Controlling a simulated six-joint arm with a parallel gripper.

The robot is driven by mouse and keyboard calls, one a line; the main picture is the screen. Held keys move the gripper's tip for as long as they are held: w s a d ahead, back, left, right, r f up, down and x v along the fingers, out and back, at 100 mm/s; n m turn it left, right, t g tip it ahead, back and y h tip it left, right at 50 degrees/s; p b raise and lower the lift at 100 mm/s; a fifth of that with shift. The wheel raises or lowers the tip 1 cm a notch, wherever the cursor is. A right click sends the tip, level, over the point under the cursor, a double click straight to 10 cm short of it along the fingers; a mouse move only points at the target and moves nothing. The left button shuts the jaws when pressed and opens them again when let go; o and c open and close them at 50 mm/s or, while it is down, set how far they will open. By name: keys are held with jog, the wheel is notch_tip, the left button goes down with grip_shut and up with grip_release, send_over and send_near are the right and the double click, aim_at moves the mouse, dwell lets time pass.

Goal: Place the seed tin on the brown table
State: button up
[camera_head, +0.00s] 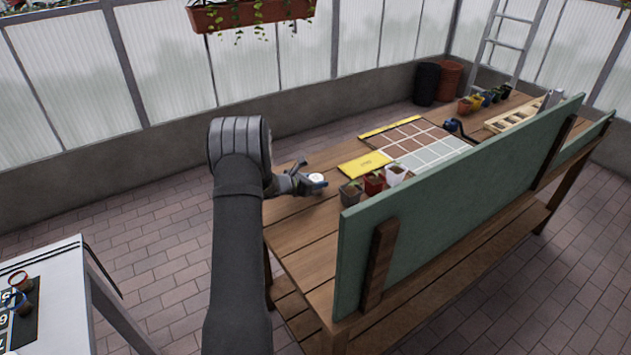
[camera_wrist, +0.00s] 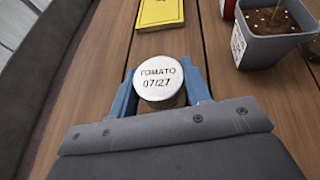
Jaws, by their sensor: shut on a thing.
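The seed tin (camera_wrist: 158,82) is a small round tin with a pale lid marked "TOMATO 07/27". My gripper (camera_wrist: 160,95) is shut on it, with one blue finger on each side. In the head view the tin (camera_head: 316,178) shows as a small pale disc at my gripper (camera_head: 313,184), over the left end of the brown table (camera_head: 310,235). The brown table's planks (camera_wrist: 210,50) lie beneath it in the wrist view. I cannot tell whether the tin touches the wood; its lower part is hidden by the gripper.
A yellow packet (camera_head: 364,164) and several potted plants (camera_head: 373,183) stand close to the right of the gripper. A green panel (camera_head: 450,180) rises along the table's near side. Farther right is a grid mat (camera_head: 420,140). A white table (camera_head: 50,270) stands at lower left.

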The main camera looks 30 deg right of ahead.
jog(key=shift+f, duration=0.15)
jog(key=o, duration=1)
jog(key=v, duration=1.2)
jog(key=shift+w+d, duration=0.1)
